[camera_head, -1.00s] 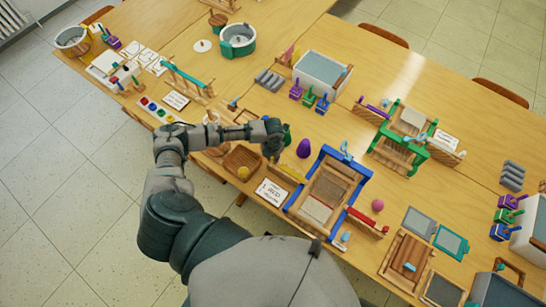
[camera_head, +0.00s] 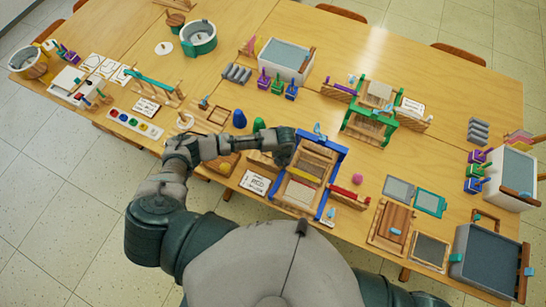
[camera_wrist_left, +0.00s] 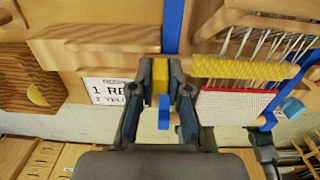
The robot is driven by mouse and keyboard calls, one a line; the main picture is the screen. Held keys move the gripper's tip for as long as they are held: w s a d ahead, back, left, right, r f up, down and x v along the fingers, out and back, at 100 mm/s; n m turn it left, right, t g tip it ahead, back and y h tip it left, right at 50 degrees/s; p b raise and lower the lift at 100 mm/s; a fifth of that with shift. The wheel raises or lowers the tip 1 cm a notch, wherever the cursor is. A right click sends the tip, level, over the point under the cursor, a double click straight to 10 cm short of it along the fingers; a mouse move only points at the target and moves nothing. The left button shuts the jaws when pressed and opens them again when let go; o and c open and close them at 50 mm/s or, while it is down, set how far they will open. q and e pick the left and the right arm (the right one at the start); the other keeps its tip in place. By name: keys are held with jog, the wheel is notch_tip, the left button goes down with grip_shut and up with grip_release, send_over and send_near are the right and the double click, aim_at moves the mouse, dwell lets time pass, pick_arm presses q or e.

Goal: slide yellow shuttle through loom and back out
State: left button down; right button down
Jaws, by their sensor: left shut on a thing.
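The blue-framed loom (camera_head: 331,182) stands on the near side of the table, with white threads and a red-and-white woven band (camera_wrist_left: 240,105) showing in the left wrist view. The yellow shuttle (camera_wrist_left: 245,69) lies across the loom, just above the band; it also shows inside the frame in the head view (camera_head: 303,175). My left gripper (camera_wrist_left: 160,88) is at the loom's left post, shut on the yellow shuttle's left end. The fingers and post hide part of the shuttle.
A white card (camera_head: 255,183) lies left of the loom. A red shuttle (camera_head: 348,195) and a pink ball (camera_head: 357,179) are to its right. A green-framed loom (camera_head: 370,128) stands farther back. Dark blue (camera_head: 239,119) and green (camera_head: 259,123) objects stand left of the loom.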

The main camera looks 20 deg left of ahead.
pick_arm(q)
jog(key=shift+d, duration=0.1)
jog(key=c, duration=1.1)
grip_release()
jog(key=shift+d, duration=0.3)
jog(key=shift+r, duration=0.3)
jog(key=shift+w+r, duration=0.1)
jog(key=shift+r, duration=5.6)
